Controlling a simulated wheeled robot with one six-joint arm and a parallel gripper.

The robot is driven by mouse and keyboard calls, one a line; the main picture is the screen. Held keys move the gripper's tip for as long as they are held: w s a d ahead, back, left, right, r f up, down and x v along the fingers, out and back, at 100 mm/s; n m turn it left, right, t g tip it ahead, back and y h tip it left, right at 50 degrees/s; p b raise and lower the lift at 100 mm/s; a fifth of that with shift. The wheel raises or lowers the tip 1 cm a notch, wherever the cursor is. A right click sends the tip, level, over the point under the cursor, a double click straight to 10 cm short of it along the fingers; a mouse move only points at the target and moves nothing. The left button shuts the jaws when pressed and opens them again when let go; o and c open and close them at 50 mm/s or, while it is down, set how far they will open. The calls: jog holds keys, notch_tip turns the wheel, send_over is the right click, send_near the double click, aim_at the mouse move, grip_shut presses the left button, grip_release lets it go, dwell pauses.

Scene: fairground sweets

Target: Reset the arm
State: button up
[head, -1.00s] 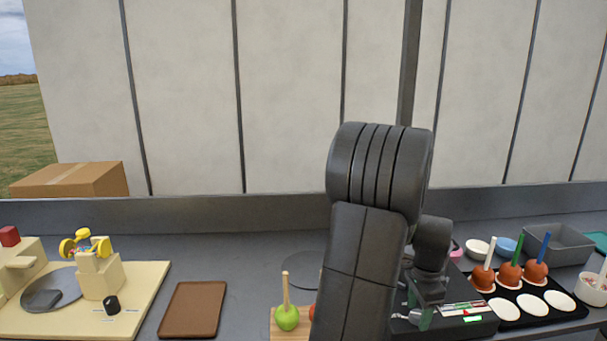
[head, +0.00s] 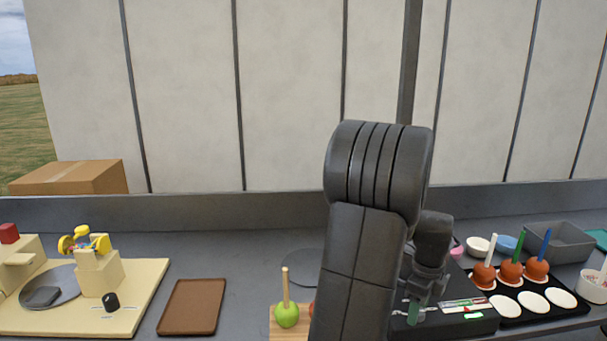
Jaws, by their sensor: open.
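My arm rises in the middle of the head view. My gripper (head: 418,305) hangs to the right of my upper arm link and points down, over the black device with a lit panel (head: 478,318). My gripper is open, and I see nothing held in it. My arm hides part of it and of the device behind. I cannot tell how high the fingertips are above the device.
A green apple on a stick (head: 287,314) stands on a wooden board left of my arm. A black tray (head: 543,317) on the right holds several coated apples on white discs. A brown tray (head: 192,307) and a cream machine (head: 140,304) are at left.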

jog(key=shift+r, duration=1.3)
